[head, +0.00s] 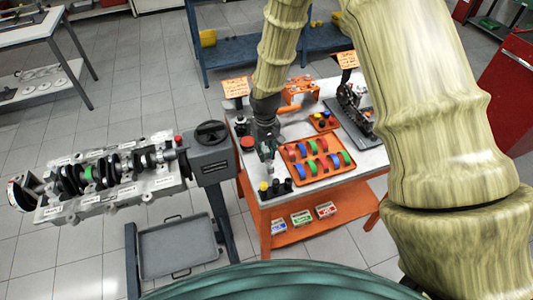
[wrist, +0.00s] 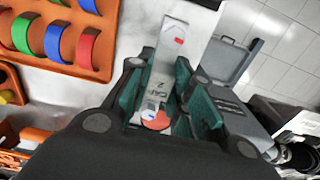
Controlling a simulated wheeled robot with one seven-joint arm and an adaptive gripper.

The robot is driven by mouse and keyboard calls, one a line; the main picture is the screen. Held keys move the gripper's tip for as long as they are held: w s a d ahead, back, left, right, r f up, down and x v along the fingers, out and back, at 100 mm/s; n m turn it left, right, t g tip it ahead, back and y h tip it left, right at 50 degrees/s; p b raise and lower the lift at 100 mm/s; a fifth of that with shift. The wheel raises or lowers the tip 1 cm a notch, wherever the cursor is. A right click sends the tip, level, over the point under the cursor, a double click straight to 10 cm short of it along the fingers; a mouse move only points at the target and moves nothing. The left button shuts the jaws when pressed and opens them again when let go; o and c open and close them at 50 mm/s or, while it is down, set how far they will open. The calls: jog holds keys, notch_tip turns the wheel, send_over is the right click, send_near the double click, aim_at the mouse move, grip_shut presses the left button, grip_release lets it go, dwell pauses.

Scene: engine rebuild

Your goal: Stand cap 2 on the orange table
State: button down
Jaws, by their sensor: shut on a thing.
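Cap 2 (wrist: 160,73) is a pale grey metal bar marked "CAP 2", with a red patch near its far end and a reddish round mark near its close end. My gripper (wrist: 165,92) is shut on it, with green fingers on both sides. In the head view my gripper (head: 267,148) points down over the left part of the orange table (head: 262,205), which has a light grey top. The cap is small and mostly hidden there. I cannot tell whether it touches the top.
An orange tray (head: 319,177) of coloured bearing shells lies right of my gripper. Small dark pegs, one yellow-topped, stand at the table's front edge. A red button (head: 247,143) is left of my gripper. An engine block (head: 110,183) with a crankshaft and a grey stand (head: 211,165) are further left.

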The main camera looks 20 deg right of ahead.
aim_at(266, 157)
jog(key=shift+w+d, duration=0.1)
jog(key=shift+d, duration=0.05)
jog(key=shift+f+p, duration=1)
jog(key=shift+f, duration=0.7)
jog(key=shift+f, duration=0.1)
jog(key=c, duration=1.3)
grip_release()
jog(key=shift+r+b, duration=2.25)
jog(key=shift+r, duration=3.85)
